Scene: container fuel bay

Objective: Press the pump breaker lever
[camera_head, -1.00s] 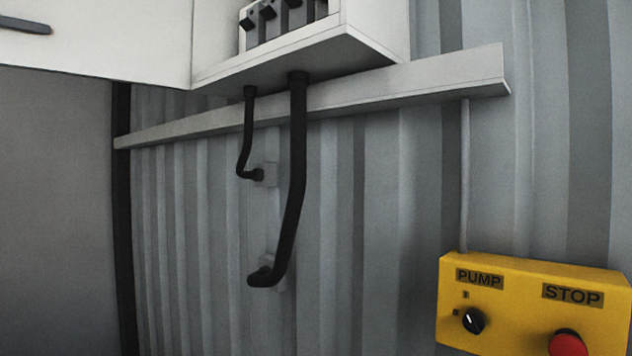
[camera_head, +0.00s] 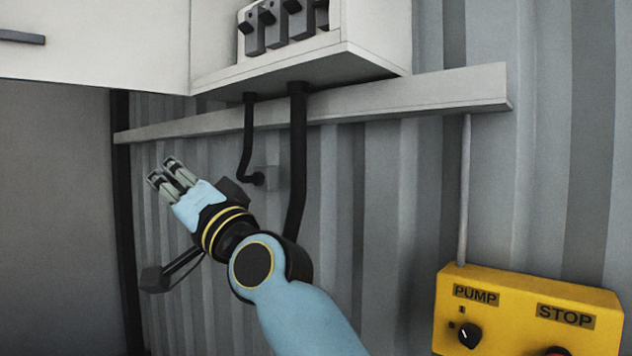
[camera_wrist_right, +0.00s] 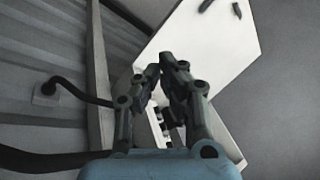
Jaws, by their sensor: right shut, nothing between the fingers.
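The breaker levers (camera_head: 283,24) are a row of dark grey switches inside the open white breaker box (camera_head: 375,40), at the top of the head view. Which one is the pump breaker lever I cannot tell. My right gripper (camera_head: 167,170) is in front of the corrugated wall, below and left of the box, apart from it. Its fingers are shut and empty. In the right wrist view the gripper (camera_wrist_right: 167,62) points toward the white box and its door (camera_wrist_right: 205,45), with the dark levers (camera_wrist_right: 167,122) partly hidden behind the fingers. My left gripper is not in view.
The box's white door (camera_head: 100,45) hangs open to the left. A pale rail (camera_head: 420,97) runs under the box, and black cables (camera_head: 298,150) hang below it. A yellow panel (camera_head: 500,320) marked PUMP and STOP is at the lower right.

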